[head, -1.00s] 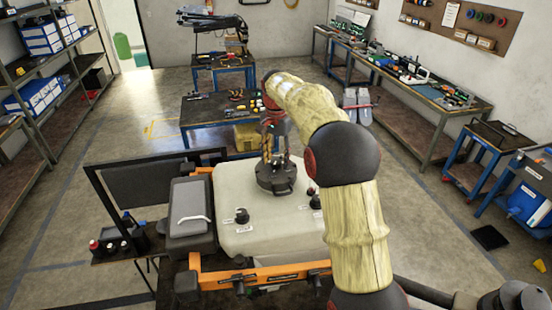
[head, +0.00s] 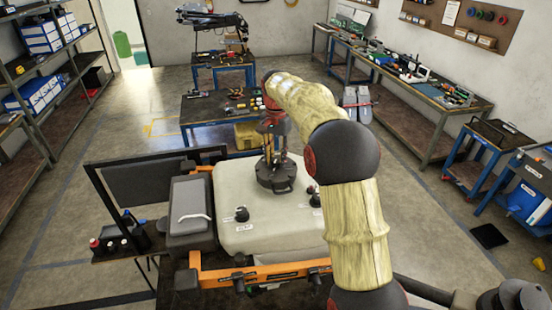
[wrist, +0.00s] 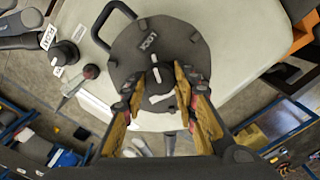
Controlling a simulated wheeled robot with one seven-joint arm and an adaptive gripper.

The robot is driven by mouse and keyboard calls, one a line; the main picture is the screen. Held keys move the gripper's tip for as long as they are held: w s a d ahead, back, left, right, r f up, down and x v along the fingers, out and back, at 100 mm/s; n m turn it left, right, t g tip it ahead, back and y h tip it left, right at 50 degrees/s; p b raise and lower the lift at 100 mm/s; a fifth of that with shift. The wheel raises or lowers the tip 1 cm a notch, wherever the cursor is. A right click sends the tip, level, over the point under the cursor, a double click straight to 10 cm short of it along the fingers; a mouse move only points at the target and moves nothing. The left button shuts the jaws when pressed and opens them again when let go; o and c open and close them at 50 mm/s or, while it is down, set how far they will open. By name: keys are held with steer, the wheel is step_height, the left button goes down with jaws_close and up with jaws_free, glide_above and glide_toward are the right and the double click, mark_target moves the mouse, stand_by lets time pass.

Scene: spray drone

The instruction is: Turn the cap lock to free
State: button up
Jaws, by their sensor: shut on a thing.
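The round black cap (wrist: 190,48) sits on top of the pale tank, with a loop handle at its edge and a small white label that seems to read LOCK. It also shows in the head view (head: 264,184). A dark lock knob (wrist: 158,80) with a white mark stands at the cap's middle. My gripper (wrist: 162,84) is over the cap, pointing down, its fingers shut on the knob from both sides. In the head view my gripper (head: 274,152) hides part of the cap. The fingers partly cover the knob.
The pale tank (head: 240,185) carries two smaller black knobs, the left one (head: 242,213) with a label. An orange frame (head: 260,273) runs along its near side. A dark grey block (head: 190,205) lies to its left. A blue workbench (head: 205,107) stands behind.

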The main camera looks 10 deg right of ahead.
steer(key=shift+c, duration=0.7)
steer(key=n, duration=0.3)
steer(key=shift+n, duration=0.4)
steer(key=n, duration=0.4)
steer(key=shift+n, duration=0.3)
steer(key=n, duration=0.8)
steer(key=shift+n, duration=0.3)
steer(key=o, duration=1.1)
